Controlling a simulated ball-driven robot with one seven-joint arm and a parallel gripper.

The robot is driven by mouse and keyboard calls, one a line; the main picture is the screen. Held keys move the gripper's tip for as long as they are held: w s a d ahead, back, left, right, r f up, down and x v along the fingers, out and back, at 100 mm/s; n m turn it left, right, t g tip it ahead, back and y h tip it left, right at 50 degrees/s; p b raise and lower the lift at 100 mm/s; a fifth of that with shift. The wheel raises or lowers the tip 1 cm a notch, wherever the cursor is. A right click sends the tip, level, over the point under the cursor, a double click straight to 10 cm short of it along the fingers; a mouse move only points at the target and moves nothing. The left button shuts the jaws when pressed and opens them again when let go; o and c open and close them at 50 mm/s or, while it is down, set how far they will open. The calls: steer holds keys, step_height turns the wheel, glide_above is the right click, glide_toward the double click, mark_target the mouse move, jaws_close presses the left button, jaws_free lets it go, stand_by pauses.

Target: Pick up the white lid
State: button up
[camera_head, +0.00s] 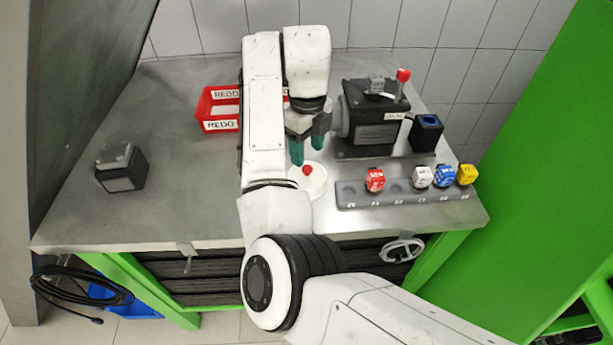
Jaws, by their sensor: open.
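The white lid (315,183) is a round white disc with a red knob (307,170) on top. It lies on the metal table near the front middle, and my arm hides part of its left side. My gripper (306,160) has teal fingers pointing down. It is open, just above and behind the lid, with its fingertips close to the red knob. I cannot tell whether the fingers touch the knob.
A grey rack (408,193) with red, white, blue and yellow cubes stands right of the lid. A dark pump (372,125) stands behind it. A red bin (216,112) sits at the back left, and a black box (121,170) at the left. The table's left middle (190,180) is clear.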

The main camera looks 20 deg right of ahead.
mark_target(307, 167)
steer(key=shift+w+f+p, duration=0.2)
steer(key=shift+f+p, duration=0.55)
steer(key=shift+f, duration=2)
steer(key=shift+d, duration=0.1)
steer(key=c, duration=1)
